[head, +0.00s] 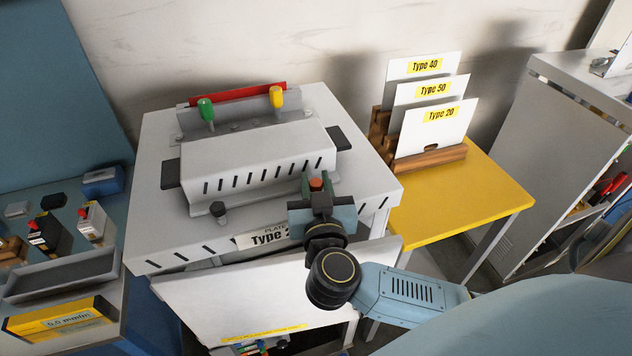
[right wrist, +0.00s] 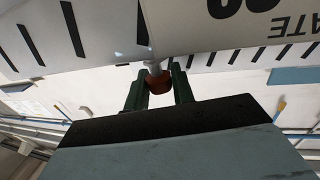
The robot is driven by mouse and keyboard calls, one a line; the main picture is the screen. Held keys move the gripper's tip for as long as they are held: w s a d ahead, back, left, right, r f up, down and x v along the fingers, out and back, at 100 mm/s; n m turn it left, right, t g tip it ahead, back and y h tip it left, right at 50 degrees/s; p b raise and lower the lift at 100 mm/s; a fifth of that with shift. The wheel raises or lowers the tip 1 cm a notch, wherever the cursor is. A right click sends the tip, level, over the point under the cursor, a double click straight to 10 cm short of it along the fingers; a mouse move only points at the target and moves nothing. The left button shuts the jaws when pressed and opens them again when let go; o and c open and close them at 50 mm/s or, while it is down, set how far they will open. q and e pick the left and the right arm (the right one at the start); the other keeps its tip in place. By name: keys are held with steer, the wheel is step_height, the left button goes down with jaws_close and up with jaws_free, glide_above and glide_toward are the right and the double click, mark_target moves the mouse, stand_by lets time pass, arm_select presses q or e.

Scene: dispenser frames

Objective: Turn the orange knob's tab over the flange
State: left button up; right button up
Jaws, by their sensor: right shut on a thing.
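The orange knob (head: 316,184) is at the front right of the grey machine. My right gripper (head: 317,188) reaches it from the front and is shut on it. In the right wrist view the knob (right wrist: 158,82) sits between the two dark green fingers of my right gripper (right wrist: 159,88), with a pale stem behind it. The knob's tab and the flange cannot be made out clearly; the gripper hides part of that area. My left gripper is not in view.
A black knob (head: 219,210) stands at the machine's front left. Green (head: 206,109) and yellow (head: 276,97) handles stand at its back. A yellow table (head: 450,215) with type plates in a wooden rack (head: 440,160) is to the right. A bench with small boxes is left.

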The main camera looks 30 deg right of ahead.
steer(key=m+g+h, duration=0.3)
steer(key=h, duration=0.1)
steer(key=shift+m+h, duration=0.3)
steer(key=shift+m+g+h, duration=1.5)
steer(key=shift+g, duration=0.4)
steer(key=o, duration=1)
steer(key=shift+c, duration=0.2)
